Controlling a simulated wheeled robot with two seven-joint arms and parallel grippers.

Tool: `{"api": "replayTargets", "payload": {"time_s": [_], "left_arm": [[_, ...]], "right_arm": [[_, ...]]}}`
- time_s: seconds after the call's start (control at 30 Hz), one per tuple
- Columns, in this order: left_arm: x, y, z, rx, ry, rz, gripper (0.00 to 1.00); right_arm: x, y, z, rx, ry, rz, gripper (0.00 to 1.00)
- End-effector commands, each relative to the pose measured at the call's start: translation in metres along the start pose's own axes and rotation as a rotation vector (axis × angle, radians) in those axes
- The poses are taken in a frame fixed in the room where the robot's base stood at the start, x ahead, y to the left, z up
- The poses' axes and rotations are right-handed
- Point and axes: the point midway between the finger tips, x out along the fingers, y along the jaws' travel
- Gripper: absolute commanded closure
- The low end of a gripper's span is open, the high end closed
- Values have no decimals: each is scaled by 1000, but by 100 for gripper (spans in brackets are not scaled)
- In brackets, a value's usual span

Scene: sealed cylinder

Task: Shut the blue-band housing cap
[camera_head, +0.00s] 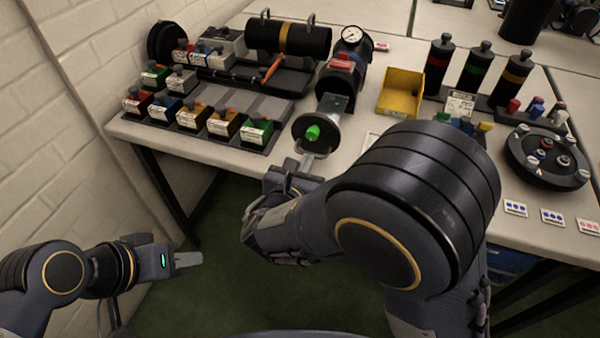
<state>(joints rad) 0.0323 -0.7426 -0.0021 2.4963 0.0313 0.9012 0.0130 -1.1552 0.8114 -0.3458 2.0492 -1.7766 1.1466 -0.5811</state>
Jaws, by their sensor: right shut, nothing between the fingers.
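A round dark cap (300,128) with a bright green piece at its centre stands at the table's front edge, facing me. Behind it a dark housing (333,84) with a red part on top and a grey plate lies in line.
A black cylinder with a gold band (288,39) lies at the back. Small labelled blocks (192,117) fill a rack at left. A yellow bin (401,92), banded bottles (476,65) and a round tray (530,172) stand at right. My right arm covers the table's front middle.

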Motion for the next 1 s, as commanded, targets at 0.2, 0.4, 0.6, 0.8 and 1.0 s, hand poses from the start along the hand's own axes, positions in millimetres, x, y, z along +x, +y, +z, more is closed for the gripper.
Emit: {"api": "replayTargets", "payload": {"time_s": [0.2,0.4,0.6,0.8,1.0], "left_arm": [[0,0,0,0,0,0,64],[0,0,0,0,0,0,64],[3,-1,1,0,0,0,64],[8,-4,4,0,0,0,64],[14,-6,7,0,0,0,64]], "right_arm": [[3,0,0,0,0,1,100],[3,0,0,0,0,1,100],[20,-2,3,3,1,-4,100],[65,-3,12,5,-2,-7,100],[114,-5,23,3,-2,-6,100]]}}
